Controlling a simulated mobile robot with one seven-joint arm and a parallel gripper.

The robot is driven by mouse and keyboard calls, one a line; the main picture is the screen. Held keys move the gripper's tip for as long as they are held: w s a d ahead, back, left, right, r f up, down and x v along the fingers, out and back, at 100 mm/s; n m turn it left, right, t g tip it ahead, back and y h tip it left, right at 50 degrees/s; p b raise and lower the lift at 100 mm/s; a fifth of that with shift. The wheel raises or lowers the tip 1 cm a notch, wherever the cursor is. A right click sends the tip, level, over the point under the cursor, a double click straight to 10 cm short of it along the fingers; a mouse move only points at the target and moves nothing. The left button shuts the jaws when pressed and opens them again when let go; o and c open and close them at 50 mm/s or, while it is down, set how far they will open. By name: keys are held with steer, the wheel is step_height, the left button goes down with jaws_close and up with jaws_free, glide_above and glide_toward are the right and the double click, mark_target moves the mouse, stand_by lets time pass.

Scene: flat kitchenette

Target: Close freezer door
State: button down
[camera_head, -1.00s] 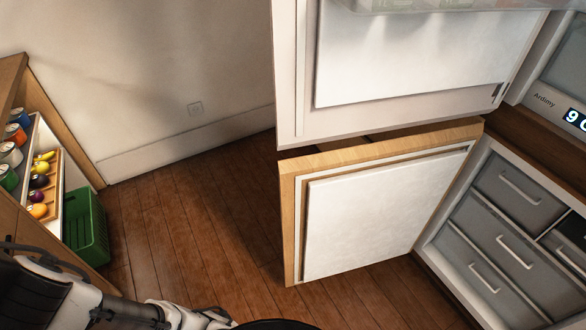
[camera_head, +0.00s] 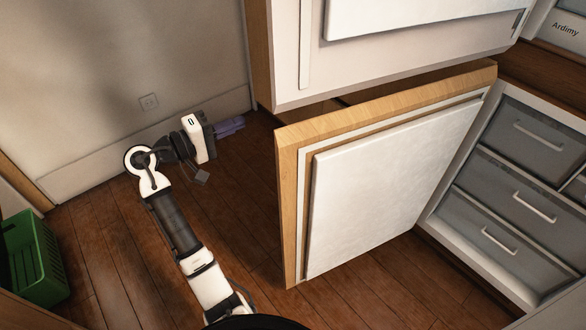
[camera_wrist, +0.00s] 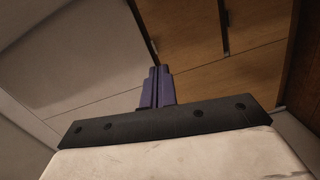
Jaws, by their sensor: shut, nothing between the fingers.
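The freezer door (camera_head: 380,187) is the lower door, with a wooden edge and a white inner panel. It stands open, swung out from the freezer compartment (camera_head: 510,195), whose grey drawers show at the right. My gripper (camera_head: 238,124) is left of the door's free edge, on the outer side, apart from it in the head view. Its purple fingers are shut and empty; they also show in the wrist view (camera_wrist: 156,88). The wrist view shows wooden panels (camera_wrist: 215,75) beyond the fingers; I cannot tell which door they belong to.
The upper fridge door (camera_head: 390,60) also stands open above the freezer door. A green crate (camera_head: 35,258) stands at the left. Wooden floor (camera_head: 110,240) is clear between crate and door.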

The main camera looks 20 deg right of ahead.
mark_target(312, 157)
steer(key=shift+s+d+f+m+g+h, duration=0.1)
steer(key=shift+s+d+f+m+g, duration=0.65)
steer(key=shift+s+d, duration=1.4)
steer(key=shift+s+d+f+m+g+h, duration=0.2)
steer(key=shift+s+d+f+g, duration=0.6)
steer(key=shift+s+d+g, duration=1.4)
steer(key=shift+s+d+f+m+g, duration=0.6)
steer(key=shift+s+d+f, duration=0.35)
steer(key=shift+d, duration=2.1)
steer(key=shift+s+r, duration=0.15)
